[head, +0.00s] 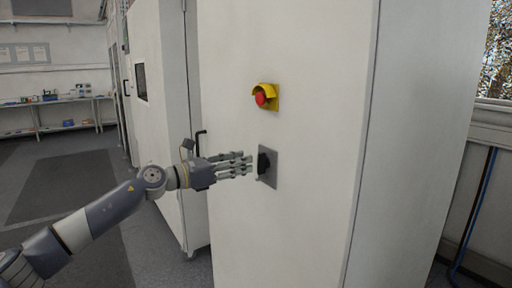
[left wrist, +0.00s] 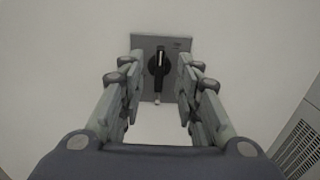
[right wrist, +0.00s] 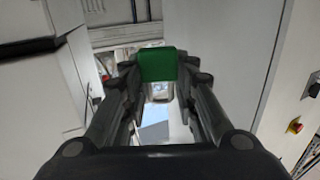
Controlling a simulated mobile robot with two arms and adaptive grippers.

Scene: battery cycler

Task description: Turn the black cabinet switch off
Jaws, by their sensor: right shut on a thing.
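The black cabinet switch (head: 263,162) is a rotary knob on a grey square plate (head: 272,180) on the white cabinet door. In the left wrist view the black switch (left wrist: 159,65) stands upright, with a pale line on its handle. My left gripper (head: 249,164) is open and points at the switch from just in front. Its fingertips lie either side of the knob in the wrist view, seemingly short of it. My right gripper (right wrist: 158,75) shows only in its own wrist view, shut on a green block (right wrist: 158,64).
A red emergency button (head: 261,98) in a yellow housing (head: 272,92) sits above the switch. More white cabinets (head: 158,110) stand to the left, with a black handle (head: 199,141). A shelf (head: 50,101) with small items is at the far left. Grey floor there is clear.

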